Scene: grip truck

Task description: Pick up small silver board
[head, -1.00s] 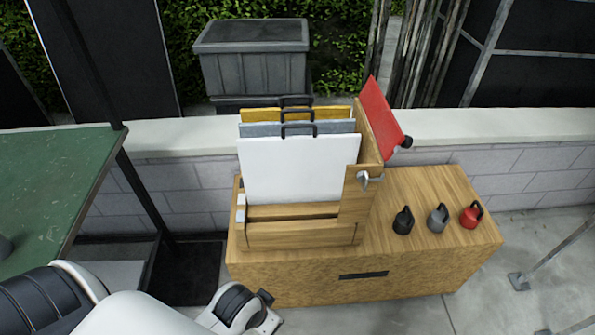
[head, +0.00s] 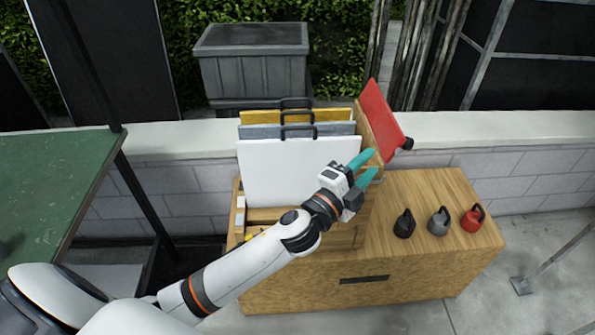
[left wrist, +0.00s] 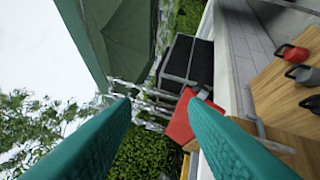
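A silver-grey board (head: 258,131) with a black handle stands upright in a wooden rack (head: 366,135). It is between a white board (head: 280,170) in front and a yellow board (head: 262,117) behind. Only its top strip and handle show. My left gripper (head: 372,162) has teal fingers. It is in front of the rack's right end, to the right of the white board. It is open and empty; its two fingers are spread apart in the left wrist view (left wrist: 160,103). I cannot tell whether it touches the rack. My right gripper is not in view.
The rack stands on a wooden cabinet (head: 440,255). A red board (head: 382,115) leans at the rack's right end. Black (head: 404,224), grey (head: 438,220) and red (head: 471,217) kettlebell-shaped items stand on the cabinet's right. A green table (head: 60,185) is at left.

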